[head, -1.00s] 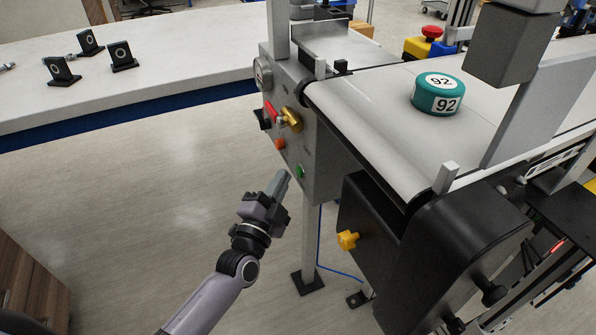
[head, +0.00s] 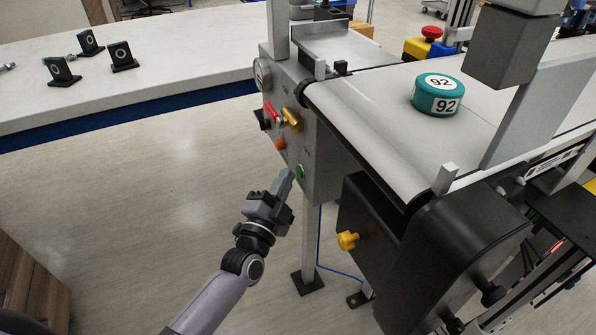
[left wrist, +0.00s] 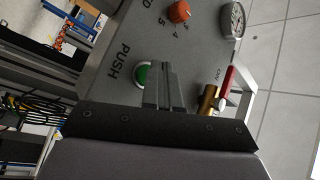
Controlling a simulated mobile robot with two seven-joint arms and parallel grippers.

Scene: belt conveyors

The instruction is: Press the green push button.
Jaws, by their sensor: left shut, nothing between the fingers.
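The green push button (head: 300,171) sits low on the grey control panel (head: 309,150) at the end of the conveyor. It also shows in the left wrist view (left wrist: 141,76), beside the word PUSH and partly covered by my fingers. My left gripper (head: 286,176) is shut and empty, with its fingertips just left of the button in the head view. In the left wrist view the fingers (left wrist: 163,75) overlap the button's right side. I cannot tell whether they touch it. My right gripper is not in view.
An orange knob (head: 280,144), a brass fitting (head: 291,120) and a red handle (head: 270,111) are above the button on the panel. A teal puck marked 92 (head: 437,95) lies on the belt. A yellow knob (head: 348,240) juts out below.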

